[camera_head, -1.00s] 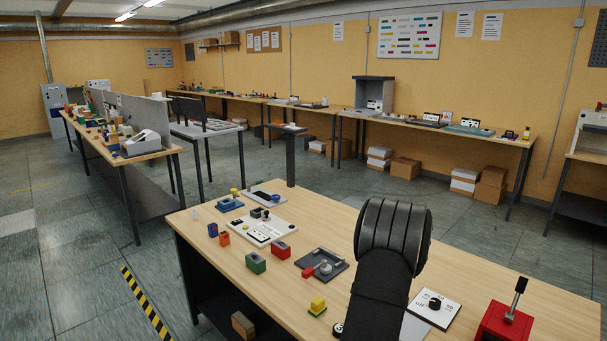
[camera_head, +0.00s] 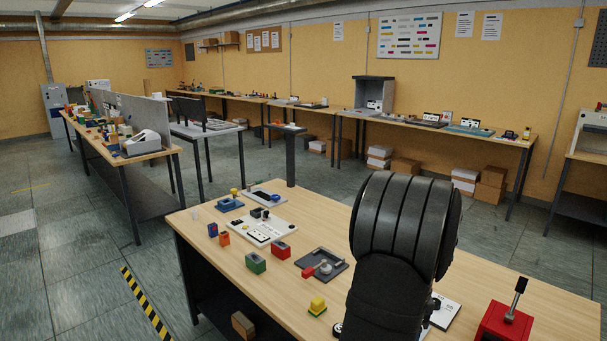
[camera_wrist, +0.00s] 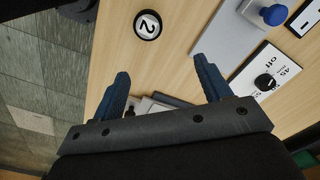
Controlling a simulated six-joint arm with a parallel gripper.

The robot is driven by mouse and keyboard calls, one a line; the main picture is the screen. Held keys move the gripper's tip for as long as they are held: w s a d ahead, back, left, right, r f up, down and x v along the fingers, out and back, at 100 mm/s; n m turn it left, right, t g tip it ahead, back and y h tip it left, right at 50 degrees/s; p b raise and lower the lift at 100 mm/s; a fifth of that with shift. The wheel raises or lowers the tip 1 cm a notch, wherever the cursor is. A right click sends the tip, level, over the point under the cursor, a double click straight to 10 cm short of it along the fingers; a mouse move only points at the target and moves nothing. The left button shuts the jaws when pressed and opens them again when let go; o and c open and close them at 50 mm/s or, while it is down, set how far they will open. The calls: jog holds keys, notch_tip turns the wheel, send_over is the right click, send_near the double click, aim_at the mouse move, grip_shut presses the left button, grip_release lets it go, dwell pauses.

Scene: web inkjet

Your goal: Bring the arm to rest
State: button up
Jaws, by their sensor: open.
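My gripper (camera_wrist: 163,92) shows in the wrist view with its two blue fingers spread apart. Nothing is between the fingertips but bare wooden tabletop. In the head view my black arm stands over the right part of the near table (camera_head: 390,300) and hides the gripper.
A red box with a black lever (camera_head: 507,322) stands right of my arm. A blue knob (camera_wrist: 273,15) stands on a grey plate in the wrist view.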

jog(key=shift+n, duration=0.5)
jog(key=w+a+f, duration=0.1)
jog(key=a+f, duration=0.1)
jog(key=w+a+f, duration=0.2)
jog(key=a, duration=0.1)
jog(key=w+a+f, duration=0.1)
jog(key=a+f, duration=0.2)
jog(key=shift+w+a, duration=0.2)
jog(key=shift+w, duration=0.05)
dwell(0.9)
